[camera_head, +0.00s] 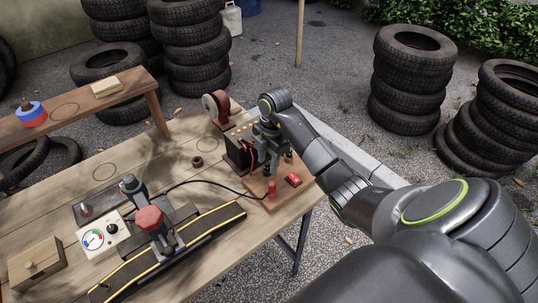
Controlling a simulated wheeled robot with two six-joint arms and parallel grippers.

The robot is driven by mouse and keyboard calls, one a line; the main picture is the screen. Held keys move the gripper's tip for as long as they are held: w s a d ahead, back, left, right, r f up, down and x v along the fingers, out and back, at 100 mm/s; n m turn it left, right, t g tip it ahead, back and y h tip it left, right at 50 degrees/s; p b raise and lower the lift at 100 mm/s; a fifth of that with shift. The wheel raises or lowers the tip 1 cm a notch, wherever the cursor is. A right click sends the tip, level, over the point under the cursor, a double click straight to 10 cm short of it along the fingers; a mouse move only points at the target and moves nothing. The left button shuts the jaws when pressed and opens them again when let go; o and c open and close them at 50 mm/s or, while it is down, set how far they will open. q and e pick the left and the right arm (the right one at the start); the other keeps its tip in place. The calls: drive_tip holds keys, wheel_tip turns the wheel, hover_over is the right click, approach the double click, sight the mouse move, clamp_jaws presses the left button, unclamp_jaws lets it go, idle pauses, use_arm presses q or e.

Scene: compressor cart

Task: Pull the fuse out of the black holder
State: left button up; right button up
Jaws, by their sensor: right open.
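My right gripper (266,160) reaches in from the right, pointing down over the wooden board (284,206) at the table's right end. Its jaws are open. They are beside a black box (237,151) with small yellowish spots along its top, which looks like the black holder. Red and black leads run close to the fingers. I cannot make out the fuse; the gripper hides part of this area. I cannot tell whether the fingers touch anything. My left gripper is not in view.

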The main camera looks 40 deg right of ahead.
sight(266, 164)
drive_tip(key=shift+f, duration=0.15)
clamp_jaws()
drive_tip(key=c, duration=0.6)
unclamp_jaws()
drive_tip(key=shift+c, duration=0.2)
clamp_jaws()
drive_tip(key=shift+r+p, duration=1.65)
drive_tip(key=shift+r, duration=0.15)
